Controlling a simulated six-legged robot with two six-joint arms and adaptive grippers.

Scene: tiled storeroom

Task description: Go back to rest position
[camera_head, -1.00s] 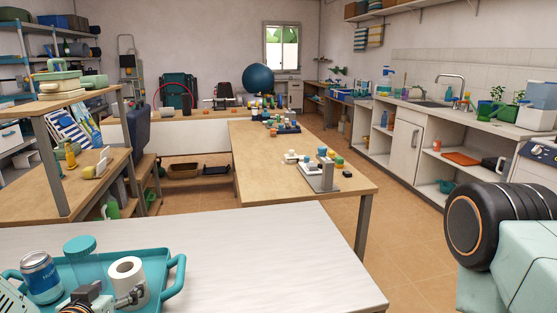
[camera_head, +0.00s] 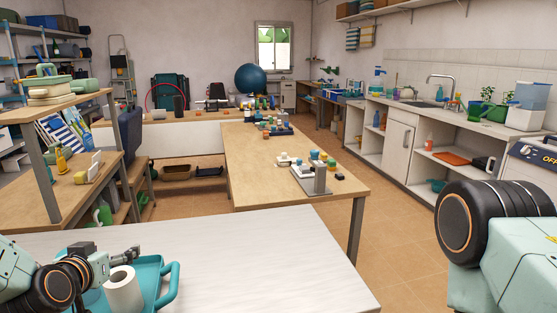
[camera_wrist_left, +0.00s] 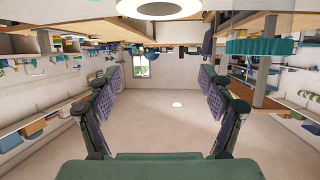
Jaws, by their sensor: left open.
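My left gripper (camera_head: 127,254) is open and empty. It is raised above the teal tray (camera_head: 170,290), level with the upper part of the white paper roll (camera_head: 122,290). In the left wrist view its two padded fingers (camera_wrist_left: 160,92) stand wide apart with nothing between them. That view looks upside down. In the head view, my left arm hides most of the tray's left part. My right arm shows at the right, but its gripper is out of frame.
The tray stands on a white table (camera_head: 260,260), clear to its right. Beyond it a wooden table (camera_head: 240,165) bears several small blocks. A wooden shelf unit (camera_head: 50,195) stands at left and a sink counter (camera_head: 470,120) at right. Tiled floor (camera_head: 400,240) lies between.

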